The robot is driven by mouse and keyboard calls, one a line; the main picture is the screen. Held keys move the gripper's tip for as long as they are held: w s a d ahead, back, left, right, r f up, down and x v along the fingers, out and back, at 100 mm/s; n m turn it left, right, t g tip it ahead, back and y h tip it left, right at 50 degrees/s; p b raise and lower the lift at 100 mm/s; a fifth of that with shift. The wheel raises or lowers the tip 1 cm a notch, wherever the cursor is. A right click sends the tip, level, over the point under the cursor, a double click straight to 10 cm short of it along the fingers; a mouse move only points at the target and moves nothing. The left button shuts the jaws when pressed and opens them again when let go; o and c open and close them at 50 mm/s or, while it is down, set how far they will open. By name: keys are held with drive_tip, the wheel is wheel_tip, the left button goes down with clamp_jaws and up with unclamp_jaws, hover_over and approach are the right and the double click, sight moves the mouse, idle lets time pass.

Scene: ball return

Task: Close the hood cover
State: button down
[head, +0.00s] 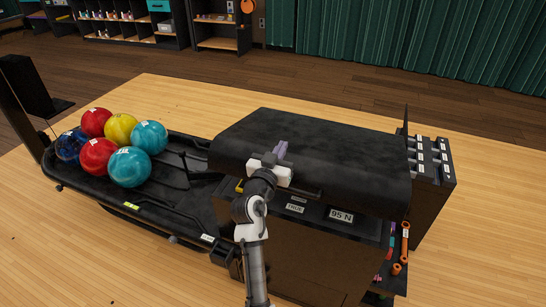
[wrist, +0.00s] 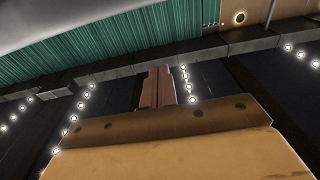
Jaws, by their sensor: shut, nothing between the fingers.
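The hood cover (head: 320,150) is the black curved lid over the ball return's box-shaped body (head: 300,250) in the head view. It lies across the top, and its front edge overhangs a dark panel with labels such as "95 N". I cannot tell whether it sits fully down. My gripper (head: 281,150) is at the cover's front left part, in front of its upper surface; contact cannot be told. In the wrist view my fingers (wrist: 158,88) are together with nothing between them. The hood cover cannot be made out in the wrist view.
A black ball tray (head: 180,222) extends left from the body and holds several bowling balls (head: 130,166). A dark rack with white labels (head: 430,160) stands right of the cover. Small orange items (head: 404,243) hang at the body's right side.

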drive_tip(key=shift+s+a+f, duration=0.1)
drive_tip(key=shift+s+f, duration=0.05)
drive_tip(key=shift+f, duration=1.8)
